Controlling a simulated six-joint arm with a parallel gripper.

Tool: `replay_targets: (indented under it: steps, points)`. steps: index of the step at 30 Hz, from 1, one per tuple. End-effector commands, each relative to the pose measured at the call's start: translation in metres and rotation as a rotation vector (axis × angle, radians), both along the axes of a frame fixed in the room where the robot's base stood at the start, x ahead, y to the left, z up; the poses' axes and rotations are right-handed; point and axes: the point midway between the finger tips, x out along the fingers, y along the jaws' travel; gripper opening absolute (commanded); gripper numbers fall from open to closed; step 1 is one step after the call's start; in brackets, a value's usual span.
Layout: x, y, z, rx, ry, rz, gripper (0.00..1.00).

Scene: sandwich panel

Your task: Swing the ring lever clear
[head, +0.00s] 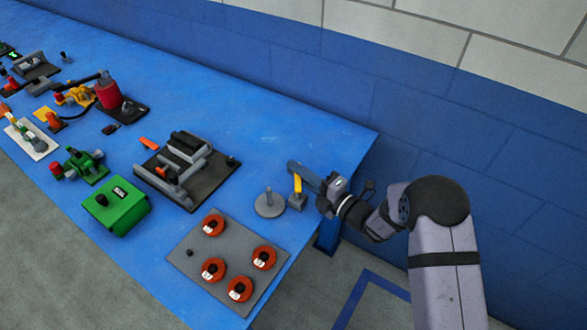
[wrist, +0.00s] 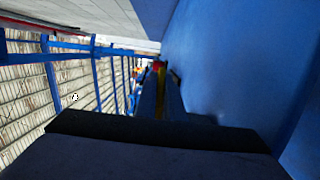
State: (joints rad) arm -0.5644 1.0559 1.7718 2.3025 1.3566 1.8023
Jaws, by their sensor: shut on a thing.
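The yellow upright lever piece (head: 297,185) stands on a small grey base (head: 297,202) near the right edge of the blue table. I take it to be the ring lever; no ring can be made out. My gripper (head: 296,168) reaches in from the right with its blue fingers at the top of the yellow piece and is shut on it. In the wrist view, yellow (wrist: 162,76) shows between the fingers (wrist: 161,92), but the contact is small and dark. A grey disc with an upright peg (head: 269,204) stands just left of the grey base.
A grey plate (head: 198,278) with several red round pieces lies at the front. A dark clamp fixture (head: 187,168) and a green box (head: 116,204) stand further left. The blue wall (head: 430,130) is behind. Table behind the disc is clear.

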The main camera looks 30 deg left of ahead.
Motion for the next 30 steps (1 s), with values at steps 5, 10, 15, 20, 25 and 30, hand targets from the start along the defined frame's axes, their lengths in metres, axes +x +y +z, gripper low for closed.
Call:
replay_targets:
  steps: [5,10,15,20,25,30]
  points:
    - [0.002,-0.006,-0.001,-0.003,0.004,-0.109,0.00]
    - [0.004,-0.009,-0.001,-0.003,0.001,-0.178,0.00]
    - [0.005,-0.011,-0.001,-0.001,0.001,-0.211,0.00]
    - [0.006,-0.012,-0.001,-0.001,0.001,-0.219,0.00]
    - [0.006,-0.012,-0.001,-0.001,0.001,-0.219,0.00]
    - [0.006,-0.012,-0.001,-0.001,0.001,-0.218,0.27]
